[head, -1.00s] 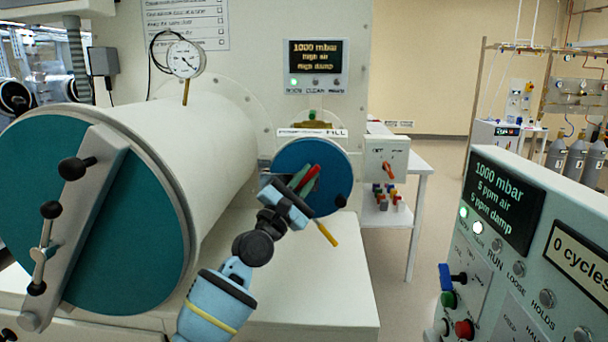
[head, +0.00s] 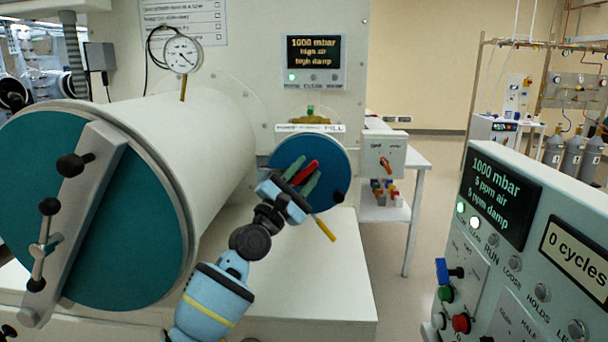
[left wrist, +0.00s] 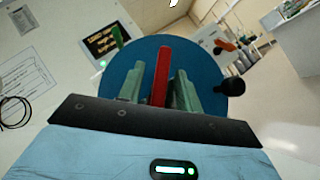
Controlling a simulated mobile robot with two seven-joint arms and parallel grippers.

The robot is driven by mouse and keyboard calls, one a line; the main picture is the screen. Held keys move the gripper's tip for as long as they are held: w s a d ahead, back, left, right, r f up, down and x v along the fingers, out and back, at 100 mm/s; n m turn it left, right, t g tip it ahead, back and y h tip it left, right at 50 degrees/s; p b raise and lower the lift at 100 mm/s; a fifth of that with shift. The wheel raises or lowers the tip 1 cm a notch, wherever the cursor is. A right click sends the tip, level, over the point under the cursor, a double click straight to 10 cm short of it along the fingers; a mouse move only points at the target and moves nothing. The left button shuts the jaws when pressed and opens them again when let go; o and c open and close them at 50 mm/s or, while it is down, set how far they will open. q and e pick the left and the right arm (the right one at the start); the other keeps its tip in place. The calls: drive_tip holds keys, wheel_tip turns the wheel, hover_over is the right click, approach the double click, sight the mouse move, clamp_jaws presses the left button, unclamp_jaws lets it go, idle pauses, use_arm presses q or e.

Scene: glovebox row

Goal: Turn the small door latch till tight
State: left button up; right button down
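The small door is a round blue disc (head: 338,160) on the chamber front; it also shows in the left wrist view (left wrist: 212,68). Its latch seems to be the red bar (head: 306,173), which also shows in the left wrist view (left wrist: 161,72). My left gripper (head: 303,178) is at the door with its two green fingers on either side of the red bar. In the left wrist view the fingers (left wrist: 160,90) stand apart, with narrow gaps to the bar. The bar's far end against the disc is partly hidden. My right gripper is not in view.
A large teal door (head: 130,230) with a grey bar and black knobs closes the big cylinder (head: 205,130) at left. A black knob (left wrist: 233,86) sits at the small door's edge. A yellow rod (head: 325,229) sticks out below. A control panel (head: 500,270) stands at right.

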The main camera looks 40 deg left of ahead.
sight(300, 179)
use_arm(q)
drive_tip(key=v, duration=0.6)
drive_tip(key=shift+s+a+f+b, duration=0.1)
drive_tip(key=shift+s+f+b, duration=0.15)
drive_tip(key=shift+s+b, duration=0.05)
drive_tip(key=shift+s+f, duration=0.15)
drive_tip(key=shift+s, duration=0.35)
drive_tip(key=shift+f, duration=0.1)
